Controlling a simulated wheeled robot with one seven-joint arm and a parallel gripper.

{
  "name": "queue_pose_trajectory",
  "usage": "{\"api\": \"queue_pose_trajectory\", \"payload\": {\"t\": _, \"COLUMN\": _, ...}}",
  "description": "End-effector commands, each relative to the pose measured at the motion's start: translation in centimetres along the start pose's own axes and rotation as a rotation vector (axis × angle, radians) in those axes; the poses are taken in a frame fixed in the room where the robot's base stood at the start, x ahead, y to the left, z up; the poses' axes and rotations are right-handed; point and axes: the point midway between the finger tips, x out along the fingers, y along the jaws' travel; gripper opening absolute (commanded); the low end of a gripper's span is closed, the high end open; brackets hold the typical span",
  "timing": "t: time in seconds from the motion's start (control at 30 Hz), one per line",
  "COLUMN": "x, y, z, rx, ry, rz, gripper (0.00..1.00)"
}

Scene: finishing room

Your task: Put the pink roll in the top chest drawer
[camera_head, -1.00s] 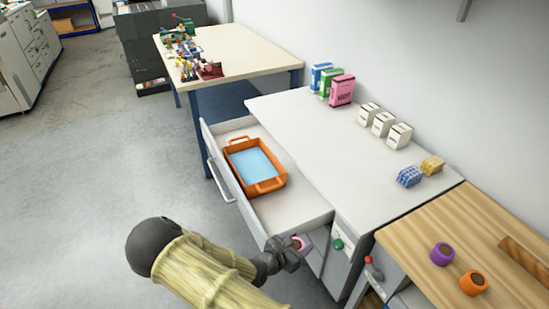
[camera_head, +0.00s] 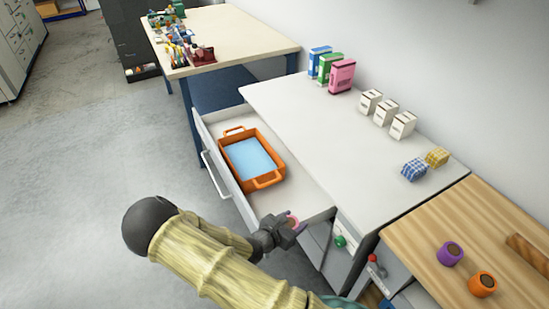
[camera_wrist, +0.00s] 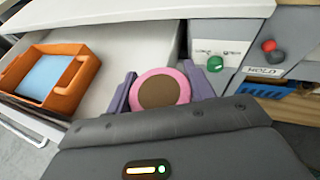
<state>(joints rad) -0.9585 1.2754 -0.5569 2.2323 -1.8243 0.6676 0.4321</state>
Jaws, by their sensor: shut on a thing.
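The pink roll (camera_wrist: 160,88), with a brown middle, is between the fingers of my gripper (camera_wrist: 160,92) in the wrist view. My gripper is shut on it. In the head view my gripper (camera_head: 290,228) holds the pink roll (camera_head: 293,223) at the near right corner of the open top chest drawer (camera_head: 278,192), by its near end wall. Most of the roll is hidden by the gripper there. The drawer is pulled out of the white chest (camera_head: 318,135). I cannot tell how high the roll is above the drawer's rim.
An orange tray (camera_head: 226,150) with a blue inside sits in the drawer's far part; bare drawer floor lies nearer me. Boxes and small packets stand on the chest top. A purple roll (camera_head: 450,254) and an orange roll (camera_head: 482,285) stand on the wooden top (camera_head: 425,237) at right.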

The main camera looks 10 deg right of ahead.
Motion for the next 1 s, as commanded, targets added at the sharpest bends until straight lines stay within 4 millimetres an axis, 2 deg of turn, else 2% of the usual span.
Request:
{"api": "queue_pose_trajectory", "payload": {"t": 0.23, "x": 2.7, "y": 3.1, "z": -1.7, "rx": -0.008, "ry": 0.001, "rz": 0.038, "gripper": 0.29}}
{"api": "queue_pose_trajectory", "payload": {"t": 0.43, "x": 5.5, "y": 6.4, "z": -1.1, "rx": -0.027, "ry": 0.0, "rz": 0.092, "gripper": 0.29}}
{"api": "queue_pose_trajectory", "payload": {"t": 0.57, "x": 7.7, "y": 8.2, "z": 0.2, "rx": -0.041, "ry": -0.001, "rz": 0.13, "gripper": 0.29}}
{"api": "queue_pose_trajectory", "payload": {"t": 0.8, "x": 11.3, "y": 10.4, "z": 4.5, "rx": -0.07, "ry": -0.004, "rz": 0.195, "gripper": 0.29}}
{"api": "queue_pose_trajectory", "payload": {"t": 1.0, "x": 12.1, "y": 10.8, "z": 6.6, "rx": -0.086, "ry": -0.001, "rz": 0.214, "gripper": 0.29}}
